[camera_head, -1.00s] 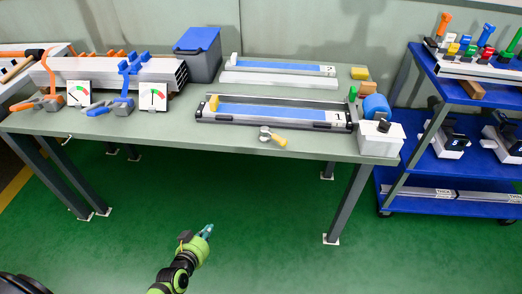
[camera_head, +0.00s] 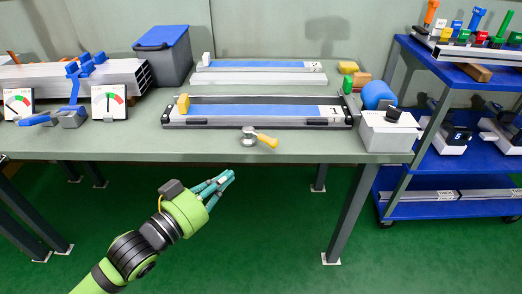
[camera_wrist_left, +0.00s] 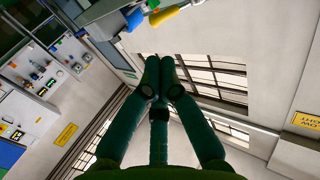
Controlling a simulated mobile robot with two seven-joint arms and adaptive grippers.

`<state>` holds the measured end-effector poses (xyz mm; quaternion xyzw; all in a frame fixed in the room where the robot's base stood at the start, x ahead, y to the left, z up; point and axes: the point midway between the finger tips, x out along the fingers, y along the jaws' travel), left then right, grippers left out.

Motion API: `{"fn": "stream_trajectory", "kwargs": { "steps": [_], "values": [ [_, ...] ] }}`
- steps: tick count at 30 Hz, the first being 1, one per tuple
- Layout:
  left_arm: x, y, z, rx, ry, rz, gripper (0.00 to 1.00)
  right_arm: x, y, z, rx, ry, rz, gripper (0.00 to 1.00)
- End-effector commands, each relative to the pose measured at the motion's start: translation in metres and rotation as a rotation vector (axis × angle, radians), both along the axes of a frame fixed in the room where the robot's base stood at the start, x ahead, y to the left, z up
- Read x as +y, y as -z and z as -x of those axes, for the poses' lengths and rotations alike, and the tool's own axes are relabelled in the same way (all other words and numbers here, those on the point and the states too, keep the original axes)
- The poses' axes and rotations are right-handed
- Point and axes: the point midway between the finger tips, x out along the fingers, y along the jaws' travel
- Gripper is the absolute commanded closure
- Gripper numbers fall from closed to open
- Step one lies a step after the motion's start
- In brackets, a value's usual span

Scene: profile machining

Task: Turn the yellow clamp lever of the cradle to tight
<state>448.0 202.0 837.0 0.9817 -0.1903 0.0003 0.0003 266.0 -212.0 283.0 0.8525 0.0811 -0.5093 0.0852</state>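The cradle marked 1 (camera_head: 258,124) lies along the front of the table, a long grey frame with a blue strip. Its clamp lever (camera_head: 266,140) has a yellow handle and a round grey hub at the front table edge, the handle pointing right and slightly down. A yellow handle (camera_wrist_left: 170,14), likely this lever, shows at the top of the left wrist view. My left gripper (camera_head: 228,178) is below and left of the lever, in front of the table, apart from it. In the left wrist view its fingers (camera_wrist_left: 160,68) meet at the tips with nothing between them. My right gripper is out of view.
The table's front edge (camera_head: 100,155) lies between my left gripper and the cradle. A white box with a black knob (camera_head: 388,132) stands at the table's right end. Cradle 2 (camera_head: 260,78) lies behind. A blue shelf trolley (camera_head: 440,180) stands to the right.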

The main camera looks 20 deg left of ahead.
Motion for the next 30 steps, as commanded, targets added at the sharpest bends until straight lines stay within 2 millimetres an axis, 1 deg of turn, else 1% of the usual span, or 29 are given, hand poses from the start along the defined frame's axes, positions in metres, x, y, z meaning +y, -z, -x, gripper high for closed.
{"fn": "stream_trajectory", "kwargs": {
  "steps": [2, 18, 24, 30],
  "values": [
    [-0.004, -0.002, -0.012, -0.005, 0.000, 0.000, 1.00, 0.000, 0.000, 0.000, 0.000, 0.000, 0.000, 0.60],
    [-0.037, -0.001, -0.093, -0.003, 0.000, 0.000, 1.00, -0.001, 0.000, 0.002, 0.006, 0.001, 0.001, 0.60],
    [-0.044, 0.000, -0.110, 0.000, 0.000, -0.001, 1.00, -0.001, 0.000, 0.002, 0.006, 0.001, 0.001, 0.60],
    [-0.046, 0.000, -0.114, -0.001, 0.000, -0.002, 1.00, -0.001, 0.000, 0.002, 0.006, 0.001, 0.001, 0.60]
  ]
}}
